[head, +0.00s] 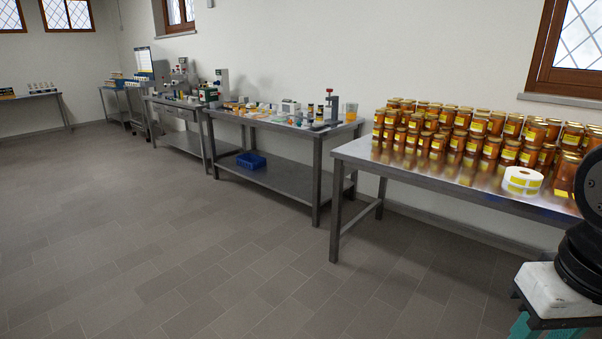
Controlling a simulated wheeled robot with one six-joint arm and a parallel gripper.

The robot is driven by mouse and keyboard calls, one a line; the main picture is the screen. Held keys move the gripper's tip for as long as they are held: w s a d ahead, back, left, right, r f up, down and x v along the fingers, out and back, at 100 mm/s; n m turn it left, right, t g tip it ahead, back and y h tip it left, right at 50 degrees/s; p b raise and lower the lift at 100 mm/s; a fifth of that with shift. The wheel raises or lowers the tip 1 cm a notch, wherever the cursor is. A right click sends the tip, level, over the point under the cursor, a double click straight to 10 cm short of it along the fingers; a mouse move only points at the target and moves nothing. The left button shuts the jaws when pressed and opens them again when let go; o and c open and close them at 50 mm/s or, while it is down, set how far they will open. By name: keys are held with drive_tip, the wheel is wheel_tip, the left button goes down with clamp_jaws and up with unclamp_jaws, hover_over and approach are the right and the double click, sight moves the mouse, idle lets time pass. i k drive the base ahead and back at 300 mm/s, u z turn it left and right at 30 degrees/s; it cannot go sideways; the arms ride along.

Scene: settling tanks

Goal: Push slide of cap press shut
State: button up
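I cannot surely make out the cap press or its slide from here. A small upright stand-like device (332,106) stands near the right end of the middle steel table (318,141). Several grey machines (181,78) stand on the farther table to the left. Any of these may be the press, but they are too small to tell, and no slide can be made out. My gripper is not in view.
Many amber jars (462,140) and a white label roll (523,181) stand on the near right steel table (420,170). A blue bin (251,161) sits on the middle table's lower shelf. The tiled floor (170,240) at left and centre is clear.

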sight(317, 121)
drive_tip(key=u, duration=0.35)
drive_tip(key=i, duration=4.05)
drive_tip(key=z, duration=0.1)
